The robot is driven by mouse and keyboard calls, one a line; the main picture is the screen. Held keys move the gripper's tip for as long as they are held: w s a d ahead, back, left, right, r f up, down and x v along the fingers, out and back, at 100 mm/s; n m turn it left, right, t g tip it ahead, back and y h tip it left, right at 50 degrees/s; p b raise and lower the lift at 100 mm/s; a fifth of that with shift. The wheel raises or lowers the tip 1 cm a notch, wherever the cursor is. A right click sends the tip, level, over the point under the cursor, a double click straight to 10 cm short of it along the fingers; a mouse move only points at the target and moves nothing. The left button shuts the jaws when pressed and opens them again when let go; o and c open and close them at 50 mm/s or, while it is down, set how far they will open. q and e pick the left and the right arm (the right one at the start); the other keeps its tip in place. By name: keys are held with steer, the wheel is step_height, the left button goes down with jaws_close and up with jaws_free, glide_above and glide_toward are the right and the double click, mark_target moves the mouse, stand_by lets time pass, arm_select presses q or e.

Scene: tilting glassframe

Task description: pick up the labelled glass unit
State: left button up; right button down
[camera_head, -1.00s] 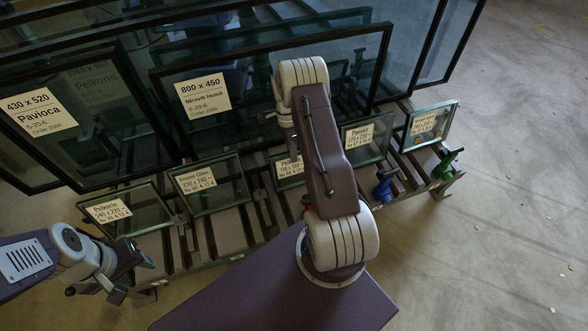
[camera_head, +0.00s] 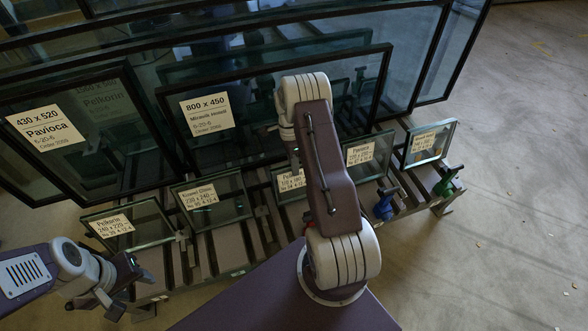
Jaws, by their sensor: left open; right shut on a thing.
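Several small glass units with white labels stand tilted in a row on a slatted rack. They are the "Pelkorin" unit (camera_head: 146,217), the "Kuopsel Glass" unit (camera_head: 229,201), a partly hidden unit (camera_head: 290,180), the "Pavioca" unit (camera_head: 374,150) and one at the right end (camera_head: 427,143). Larger framed panes stand behind, labelled "430 x 520 Pavioca" (camera_head: 46,128) and "800 x 450" (camera_head: 207,115). My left gripper (camera_head: 132,292) is open and empty, at the front left below the Pelkorin unit. My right arm crosses the middle of the view and hides its own gripper and part of the middle unit.
A blue clamp (camera_head: 384,206) and a green clamp (camera_head: 447,182) sit at the rack's right front. The rack's slats (camera_head: 205,258) are bare in front of the units. Open concrete floor (camera_head: 520,200) lies to the right.

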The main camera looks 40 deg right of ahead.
step_height(320, 180, up, 2)
steer(key=shift+r+p, duration=0.2)
steer(key=shift+p, duration=0.2)
arm_select(q)
step_height(320, 180, up, 6)
steer(key=p, duration=0.4)
arm_select(e)
steer(key=s+d+r, duration=0.6)
steer(key=s+d, duration=0.1)
steer(key=d, duration=0.2)
steer(key=shift+s+r, duration=0.2)
steer(key=shift+s, duration=0.05)
